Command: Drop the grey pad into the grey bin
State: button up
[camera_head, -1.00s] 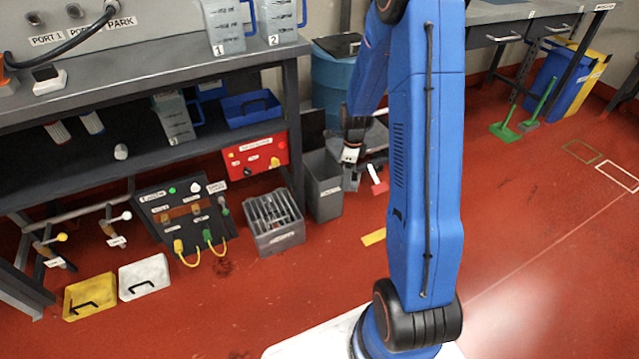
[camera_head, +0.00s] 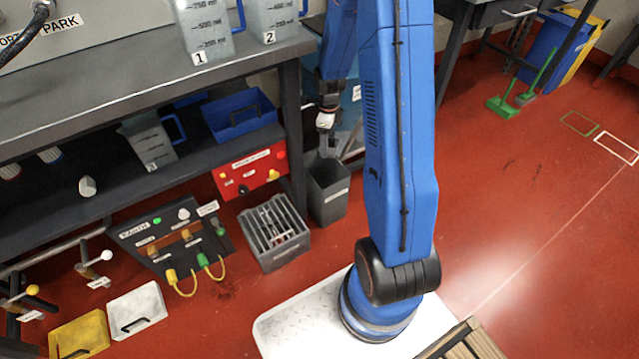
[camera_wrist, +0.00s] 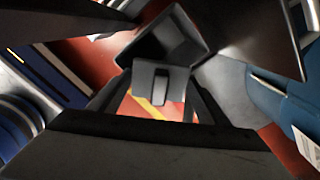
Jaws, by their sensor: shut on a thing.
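The grey pad (camera_wrist: 143,82), a small flat piece with a dark raised grip, is held between the fingers of my gripper (camera_wrist: 157,88) in the wrist view. In the head view my gripper (camera_head: 326,122) points down, with the pad (camera_head: 327,148) small below it. The grey bin (camera_head: 328,204) stands on the floor beside the bench leg, its open top just below the pad. In the wrist view the bin (camera_wrist: 185,22) shows beyond the pad, its dark opening partly covered by it. The pad looks above the rim; the exact gap is hard to tell.
A grey slotted crate (camera_head: 275,240) stands left of the bin. The bench (camera_head: 100,100) and its leg are close behind. A blue drum (camera_head: 350,100) is behind my arm. A red box (camera_head: 250,172) sits on the lower shelf.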

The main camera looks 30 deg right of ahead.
jog(key=shift+f, duration=2.9)
jog(key=o, duration=1.2)
jog(key=shift+c, duration=0.2)
notch_tip(320, 180, up, 17)
jog(key=shift+r, duration=0.2)
